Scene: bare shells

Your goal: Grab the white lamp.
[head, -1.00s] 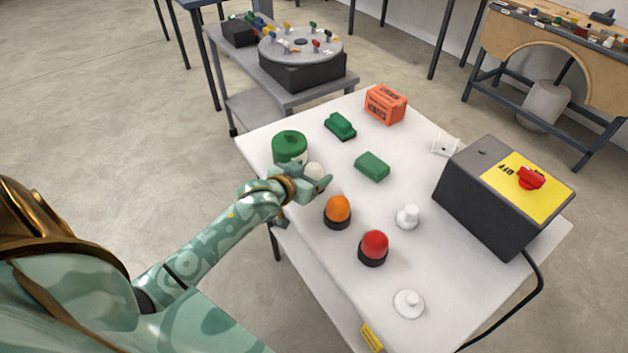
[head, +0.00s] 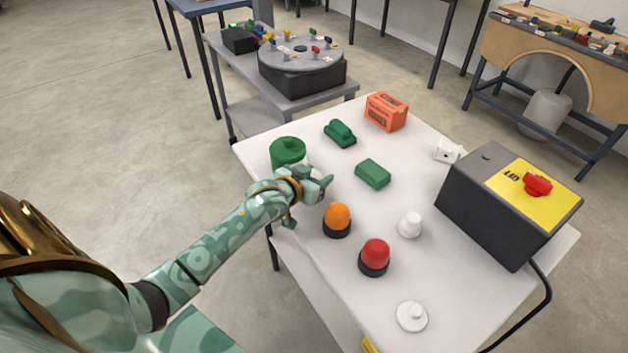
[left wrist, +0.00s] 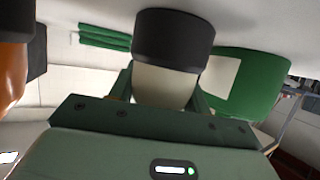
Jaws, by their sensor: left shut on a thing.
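The white lamp (left wrist: 165,85) has a pale dome on a black base and sits between my left gripper's fingers in the left wrist view. My left gripper (head: 318,187) is shut on its dome, near the table's left edge. In the head view the gripper hides most of the lamp. I cannot tell whether the base touches the table. My right gripper is not in view.
A green canister (head: 288,152) stands close behind the gripper. An orange lamp (head: 337,217) and a red lamp (head: 375,254) stand in front to the right. Green blocks, white pieces and a dark switch box (head: 490,205) share the white table (head: 335,290).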

